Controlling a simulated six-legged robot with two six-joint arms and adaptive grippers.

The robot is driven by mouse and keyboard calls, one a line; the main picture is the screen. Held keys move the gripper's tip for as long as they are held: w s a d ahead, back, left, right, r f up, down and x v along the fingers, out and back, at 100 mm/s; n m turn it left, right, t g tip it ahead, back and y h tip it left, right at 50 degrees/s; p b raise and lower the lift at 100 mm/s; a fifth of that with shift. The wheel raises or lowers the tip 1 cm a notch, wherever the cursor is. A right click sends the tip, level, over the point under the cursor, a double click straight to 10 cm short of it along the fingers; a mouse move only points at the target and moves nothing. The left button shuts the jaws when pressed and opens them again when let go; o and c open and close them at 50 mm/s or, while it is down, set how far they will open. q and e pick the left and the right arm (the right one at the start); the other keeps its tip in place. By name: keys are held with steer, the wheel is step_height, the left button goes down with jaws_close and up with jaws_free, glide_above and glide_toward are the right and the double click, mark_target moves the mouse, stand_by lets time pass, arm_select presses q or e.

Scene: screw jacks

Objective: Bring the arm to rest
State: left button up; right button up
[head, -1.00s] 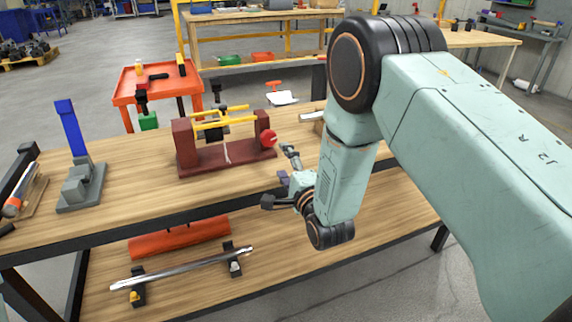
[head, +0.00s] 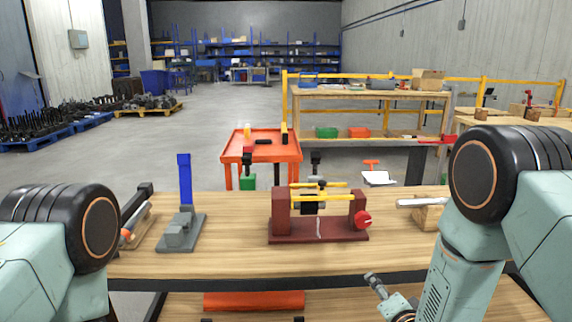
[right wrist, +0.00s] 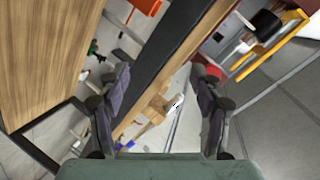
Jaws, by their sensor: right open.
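My right arm (head: 458,262) hangs at the right of the head view, in front of the workbench. Its gripper shows only in part at the bottom edge of the head view. In the right wrist view my right gripper (right wrist: 162,92) has its two fingers wide apart with nothing held between them. On the bench (head: 240,256) stands a dark red screw jack frame (head: 318,230) with yellow bars and a red knob (head: 362,219), apart from the gripper. My left arm (head: 60,240) shows at the left edge; its gripper is out of view.
A grey stand with a blue upright (head: 184,180) is on the bench's left part. A wooden block (head: 428,215) with a pale bar lies on the right. An orange cart (head: 262,150) stands behind. An orange piece (head: 254,300) lies on the lower shelf.

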steer(key=s+f+n+g, duration=0.4)
steer(key=s+f, duration=0.2)
steer(key=s, duration=0.3)
steer(key=s+f+n+g, duration=0.35)
steer(key=s+f, duration=0.25)
steer(key=s, duration=0.3)
steer(key=s+f+n+g, duration=0.3)
steer(key=s+g, duration=0.3)
steer(key=s, duration=1.5)
steer(key=shift+s+d+f, duration=0.15)
steer(key=shift+s+d, duration=0.2)
steer(key=shift+s, duration=0.05)
steer(key=shift+g, duration=0.25)
